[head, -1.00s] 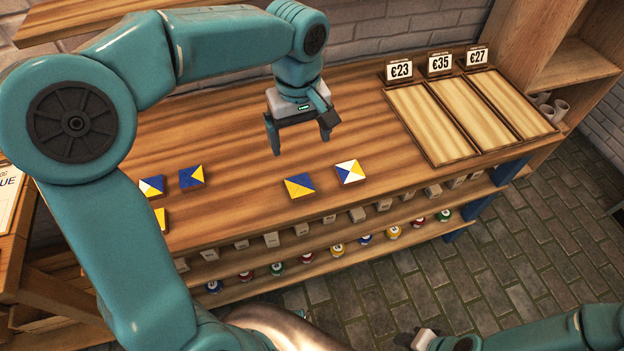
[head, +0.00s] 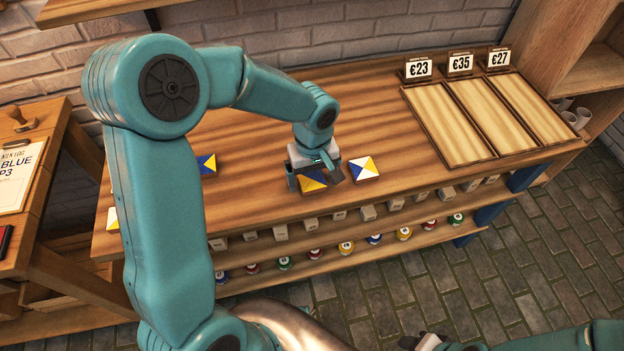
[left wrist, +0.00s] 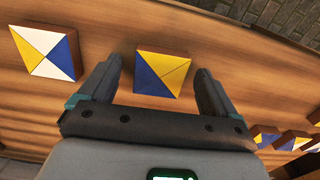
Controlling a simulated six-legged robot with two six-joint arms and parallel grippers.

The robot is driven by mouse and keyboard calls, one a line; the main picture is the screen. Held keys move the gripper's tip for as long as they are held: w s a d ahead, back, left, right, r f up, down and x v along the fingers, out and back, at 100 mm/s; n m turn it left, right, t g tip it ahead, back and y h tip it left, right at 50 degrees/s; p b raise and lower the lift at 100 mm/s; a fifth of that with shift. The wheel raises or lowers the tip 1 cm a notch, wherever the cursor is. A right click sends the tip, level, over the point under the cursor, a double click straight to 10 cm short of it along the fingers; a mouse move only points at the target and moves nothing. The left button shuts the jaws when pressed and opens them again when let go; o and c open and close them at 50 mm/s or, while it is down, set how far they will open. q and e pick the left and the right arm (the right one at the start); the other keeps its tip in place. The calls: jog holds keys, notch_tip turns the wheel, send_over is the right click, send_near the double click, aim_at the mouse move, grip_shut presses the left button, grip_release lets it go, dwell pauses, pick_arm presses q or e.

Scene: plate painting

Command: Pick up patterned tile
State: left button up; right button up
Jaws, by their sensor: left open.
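A yellow-and-blue patterned tile (head: 312,183) lies near the table's front edge, partly hidden by my left gripper in the head view. My left gripper (head: 321,184) is open above it. In the left wrist view this tile (left wrist: 162,73) shows between the two open fingers (left wrist: 157,88), with nothing held. A white, blue and yellow tile (head: 365,168) lies just right of it; it also shows at the left of the wrist view (left wrist: 45,53). Another tile (head: 207,165) is further left on the table. My right gripper (head: 425,341) shows only partly at the bottom edge.
Three wooden trays (head: 437,125) with price signs (head: 418,68) stand empty at the table's right end. Shelves below the front edge hold several paint pots (head: 346,248) and small blocks. The table middle behind the tiles is clear.

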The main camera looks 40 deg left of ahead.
pick_arm(q)
jog(key=shift+s+f, duration=0.1)
jog(key=shift+f, duration=0.1)
jog(key=c, duration=1.2)
